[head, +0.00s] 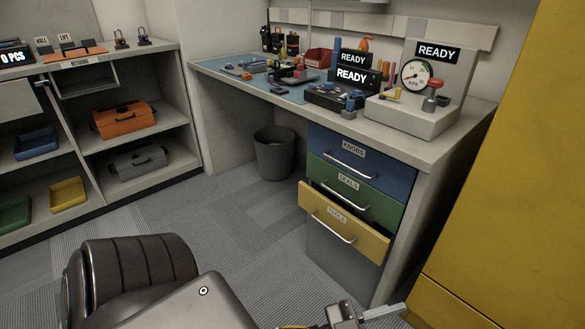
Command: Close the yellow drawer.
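The yellow drawer (345,228), labelled TOOLS, is the lowest of three drawers under the workbench. It stands out a little past the green drawer above it, so it is partly open. It has a silver bar handle (333,229). My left gripper (385,311) shows at the bottom edge, below and in front of the yellow drawer and apart from it in the picture. Its arm comes in from the lower left. The gripper is partly cut off, and I cannot tell whether it is open or shut. My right gripper is not in view.
The green drawer (352,191) and blue drawer (362,166) are above. A large yellow panel (520,170) stands close on the right. A dark bin (274,153) is under the bench. Shelves with toolboxes stand at left. The carpet floor (235,225) before the drawers is clear.

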